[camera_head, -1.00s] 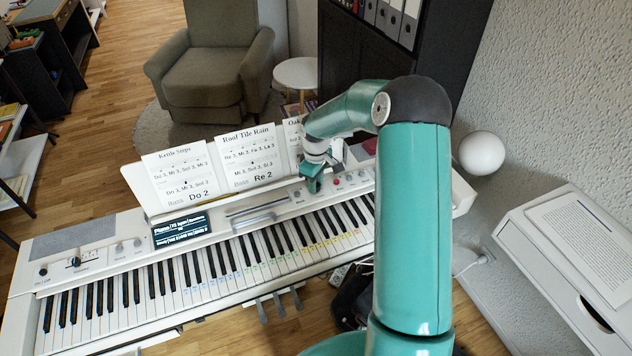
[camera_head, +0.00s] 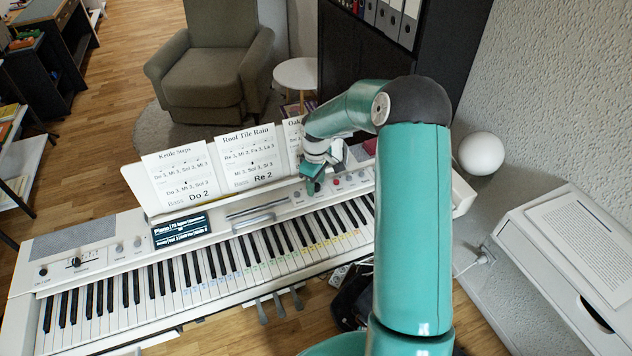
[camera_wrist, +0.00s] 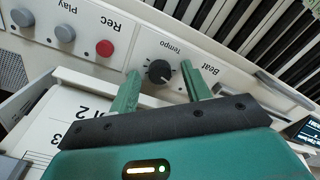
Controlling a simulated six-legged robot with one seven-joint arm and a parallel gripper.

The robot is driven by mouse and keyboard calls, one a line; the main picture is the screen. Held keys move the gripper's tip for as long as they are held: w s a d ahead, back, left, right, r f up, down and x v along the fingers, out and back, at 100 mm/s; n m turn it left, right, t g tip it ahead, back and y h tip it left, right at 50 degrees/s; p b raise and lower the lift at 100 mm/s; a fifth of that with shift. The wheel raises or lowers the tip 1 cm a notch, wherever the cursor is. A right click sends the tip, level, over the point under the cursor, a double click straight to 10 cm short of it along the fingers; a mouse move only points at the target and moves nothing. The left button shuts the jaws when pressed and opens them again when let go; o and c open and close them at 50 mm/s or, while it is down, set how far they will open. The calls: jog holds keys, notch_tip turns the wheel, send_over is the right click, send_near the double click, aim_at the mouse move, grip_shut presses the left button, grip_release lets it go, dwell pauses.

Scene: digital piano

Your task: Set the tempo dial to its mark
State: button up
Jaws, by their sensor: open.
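The tempo dial (camera_wrist: 159,72) is a small black knob with a pale pointer line, under the "Tempo" label in the wrist view. A printed mark near it is too small to make out clearly. My gripper (camera_wrist: 160,77) is open, with one green finger on each side of the dial; I see gaps between both fingers and the knob. The digital piano (camera_head: 90,254) stands across the picture.
A red Rec button (camera_wrist: 104,47) and grey Play knob (camera_wrist: 64,33) sit beside the dial. Sheet music (camera_head: 248,158) stands close behind my gripper. The piano's display (camera_head: 181,228) is further left. The black keys and white keys lie in front of the panel.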

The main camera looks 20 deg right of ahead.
aim_at(316, 185)
notch_tip(316, 185, up, 14)
dwell(0.4)
jog(key=shift+f, duration=0.1)
jog(key=s+a+r+m+t+h, duration=0.1)
jog(key=s+a+r+m, duration=0.1)
jog(key=s+a+r, duration=0.35)
jog(key=s+a+r+m+t+h, duration=0.1)
jog(key=s+a+r+t, duration=0.15)
jog(key=s+r, duration=0.65)
jog(key=s+a+m+t+y, duration=0.1)
jog(key=s+a+m, duration=0.1)
jog(key=s, duration=0.6)
jog(key=s+a+r+m+t+y, duration=0.1)
jog(key=s+a+m, duration=0.1)
jog(key=s, duration=0.7)
jog(key=shift+s+a+r, duration=0.15)
jog(key=shift+a, duration=0.05)
